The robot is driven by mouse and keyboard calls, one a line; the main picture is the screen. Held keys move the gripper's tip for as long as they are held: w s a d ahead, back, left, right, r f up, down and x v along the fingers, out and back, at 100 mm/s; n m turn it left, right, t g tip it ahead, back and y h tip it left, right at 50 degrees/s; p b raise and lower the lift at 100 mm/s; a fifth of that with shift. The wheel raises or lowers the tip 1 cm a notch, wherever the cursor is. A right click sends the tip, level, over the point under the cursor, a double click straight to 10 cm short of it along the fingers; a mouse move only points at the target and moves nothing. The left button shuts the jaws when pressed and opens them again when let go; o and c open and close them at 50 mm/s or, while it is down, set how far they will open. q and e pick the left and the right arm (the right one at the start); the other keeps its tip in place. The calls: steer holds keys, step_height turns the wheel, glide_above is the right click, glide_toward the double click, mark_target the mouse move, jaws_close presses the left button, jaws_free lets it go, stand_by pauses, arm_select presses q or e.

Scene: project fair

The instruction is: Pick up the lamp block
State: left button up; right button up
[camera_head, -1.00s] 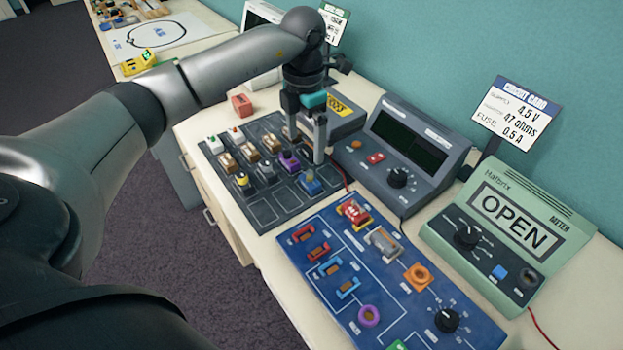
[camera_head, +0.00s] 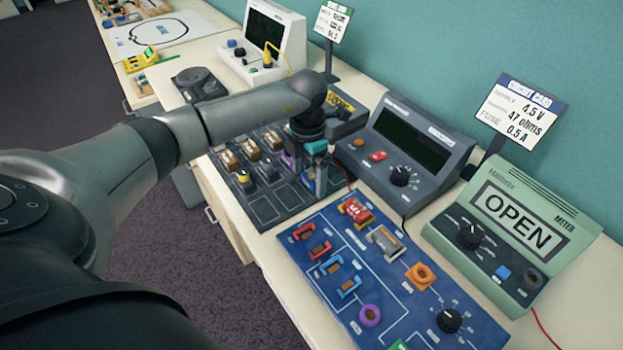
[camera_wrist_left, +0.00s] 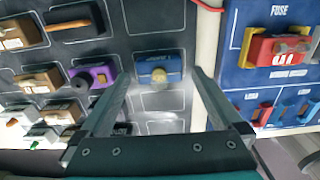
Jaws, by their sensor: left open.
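The lamp block is a small blue block with a pale round bulb on top, in the tray in the left wrist view (camera_wrist_left: 172,66). It lies between and just beyond my left gripper's two fingertips (camera_wrist_left: 162,80). The left gripper is open, with a gap around the block, and holds nothing. In the head view the left gripper (camera_head: 317,172) points down over the right part of the dark tray, and its fingers mostly hide the lamp block. My right gripper is not in view.
The dark tray (camera_head: 265,207) holds several other blocks, including a purple one (camera_wrist_left: 92,77) beside the lamp block. The blue circuit board (camera_head: 385,312) lies in front. A grey power unit (camera_head: 428,150) and the green meter (camera_head: 515,225) stand behind.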

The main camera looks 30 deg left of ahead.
arm_select(q)
steer(key=shift+c, duration=0.2)
steer(key=c, duration=1.4)
steer(key=shift+r, duration=0.1)
